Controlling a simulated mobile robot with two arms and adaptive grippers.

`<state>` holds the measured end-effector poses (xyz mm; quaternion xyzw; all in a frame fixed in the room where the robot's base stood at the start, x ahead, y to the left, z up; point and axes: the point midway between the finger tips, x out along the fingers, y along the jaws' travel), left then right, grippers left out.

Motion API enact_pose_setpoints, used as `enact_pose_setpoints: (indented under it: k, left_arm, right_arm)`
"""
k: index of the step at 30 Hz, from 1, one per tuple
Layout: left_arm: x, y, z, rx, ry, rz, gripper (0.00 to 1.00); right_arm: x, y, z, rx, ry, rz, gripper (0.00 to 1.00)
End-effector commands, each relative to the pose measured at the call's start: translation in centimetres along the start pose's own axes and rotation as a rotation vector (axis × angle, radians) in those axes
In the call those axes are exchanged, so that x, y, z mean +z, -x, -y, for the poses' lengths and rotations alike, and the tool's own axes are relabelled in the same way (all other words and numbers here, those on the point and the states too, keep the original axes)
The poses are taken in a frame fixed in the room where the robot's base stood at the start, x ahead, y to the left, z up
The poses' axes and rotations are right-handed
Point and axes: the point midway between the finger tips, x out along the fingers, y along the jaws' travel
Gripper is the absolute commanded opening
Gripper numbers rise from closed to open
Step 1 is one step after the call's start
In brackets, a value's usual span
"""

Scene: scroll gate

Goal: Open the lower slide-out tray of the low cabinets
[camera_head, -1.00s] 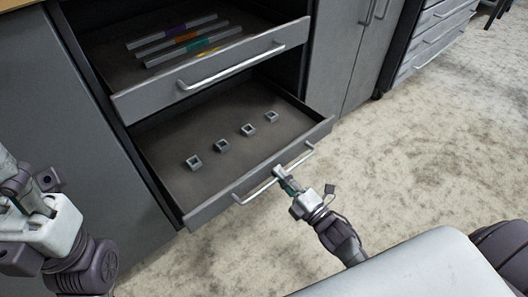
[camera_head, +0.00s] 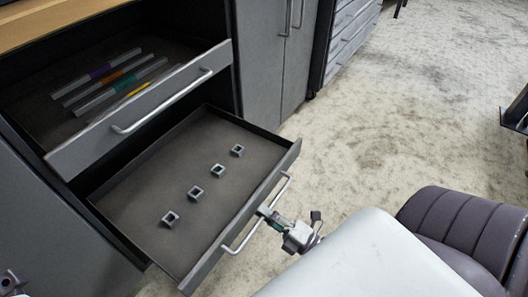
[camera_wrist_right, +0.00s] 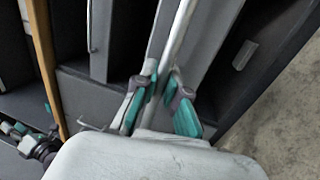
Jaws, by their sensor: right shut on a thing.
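The lower slide-out tray (camera_head: 145,191) is pulled well out of the low cabinet, with several small grey square hollow pieces lying on it. Its bar handle (camera_head: 238,243) runs along the front panel. My right gripper (camera_head: 268,213) is shut on this handle near its middle. In the right wrist view the handle bar (camera_wrist_right: 177,38) passes between the two teal-padded fingers of my right gripper (camera_wrist_right: 160,95). What looks like my left gripper (camera_wrist_right: 20,130) shows small at the lower left of that view; its jaws are unclear.
The upper tray (camera_head: 75,160) is also out, above the lower one, holding several rods with coloured bands. Grey cabinet doors (camera_head: 270,70) and another drawer unit (camera_head: 350,40) stand behind.

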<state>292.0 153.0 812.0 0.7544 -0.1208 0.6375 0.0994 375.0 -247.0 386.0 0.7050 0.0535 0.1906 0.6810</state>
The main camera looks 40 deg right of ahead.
Motion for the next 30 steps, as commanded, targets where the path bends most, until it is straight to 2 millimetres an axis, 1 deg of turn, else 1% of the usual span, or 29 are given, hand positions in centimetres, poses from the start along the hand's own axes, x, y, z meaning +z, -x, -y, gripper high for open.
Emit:
enact_pose_setpoints:
  k: [2,3,7,8,16,20,23,30]
  left_arm:
    - [0.0,0.0,0.0,0.000,0.000,0.000,0.40]
    - [0.0,0.0,0.0,0.000,0.000,0.000,0.40]
    - [0.0,0.0,0.0,0.000,0.000,0.000,0.40]
    - [0.0,0.0,0.0,0.000,0.001,0.000,0.40]
    - [0.1,0.0,0.0,0.000,-0.001,0.004,0.40]
    - [0.1,0.0,0.0,-0.001,-0.001,0.004,0.40]
    - [0.1,0.0,0.0,-0.001,-0.001,0.003,0.40]
    - [0.1,0.0,0.0,0.000,0.000,0.002,0.40]
  right_arm:
    - [-0.1,0.1,0.1,-0.003,-0.001,-0.001,0.00]
    - [-0.1,0.1,0.1,-0.003,-0.001,-0.001,0.14]
    - [-0.1,0.1,0.1,-0.003,-0.001,0.000,0.36]
    - [-0.1,0.0,0.1,-0.002,-0.001,0.000,0.37]
    - [0.0,0.1,0.1,-0.002,-0.001,0.000,0.37]
    - [0.0,0.9,0.1,-0.004,-0.001,0.001,0.37]
    - [0.0,2.6,0.1,-0.006,-0.002,0.002,0.37]
    - [-0.1,7.8,0.1,-0.007,-0.003,0.002,0.37]
